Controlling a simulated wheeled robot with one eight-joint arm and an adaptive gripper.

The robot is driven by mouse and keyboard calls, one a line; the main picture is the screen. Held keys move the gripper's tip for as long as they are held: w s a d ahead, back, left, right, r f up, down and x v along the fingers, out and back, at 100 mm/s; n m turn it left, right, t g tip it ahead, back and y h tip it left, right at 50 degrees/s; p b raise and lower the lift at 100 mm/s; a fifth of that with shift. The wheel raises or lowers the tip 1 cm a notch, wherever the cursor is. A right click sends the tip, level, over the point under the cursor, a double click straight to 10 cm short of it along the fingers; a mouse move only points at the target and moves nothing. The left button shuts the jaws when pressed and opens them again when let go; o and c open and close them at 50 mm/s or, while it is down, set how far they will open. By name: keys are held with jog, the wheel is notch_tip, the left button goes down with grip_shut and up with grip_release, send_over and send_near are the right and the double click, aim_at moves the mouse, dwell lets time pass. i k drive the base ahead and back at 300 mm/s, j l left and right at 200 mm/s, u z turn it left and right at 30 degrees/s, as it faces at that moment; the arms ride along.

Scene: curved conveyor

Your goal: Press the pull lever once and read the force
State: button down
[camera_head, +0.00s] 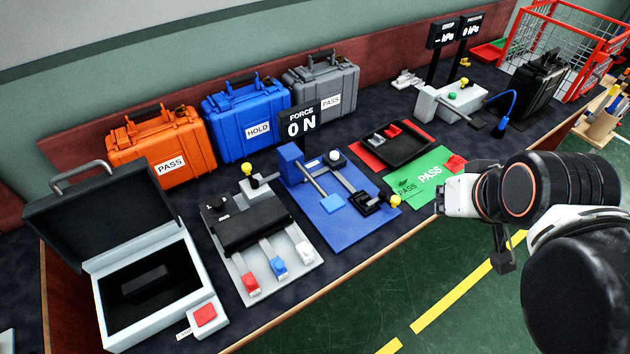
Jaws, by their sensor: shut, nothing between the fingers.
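The force display (301,124) reads "FORCE 0 N" and stands behind a blue base plate (335,235). A blue block (291,162) on that plate carries a grey rod ending in a light blue pad (332,203). Beside it, a grey bar runs to a black fixture (373,201) with a yellow knob (395,201). No label shows which part is the pull lever. My gripper (443,199) is shut and empty, at the bench's front edge, right of the yellow knob and apart from it. Its fingertips are small and partly hidden.
A green PASS mat (434,170) and black tray (393,145) lie behind my gripper. A fixture with red, blue and white levers (279,267) and an open case (120,240) stand left. Orange (160,144), blue (240,112) and grey (322,84) cases line the back.

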aim_at(332, 203)
jog(key=u, duration=2.25)
jog(key=k+l, duration=0.45)
jog(key=i+l+z, duration=0.1)
jog(key=i+l, duration=0.15)
jog(key=l, duration=0.2)
jog(key=k+j+u, duration=0.1)
jog(key=k+j, duration=0.15)
jog(key=j, duration=0.05)
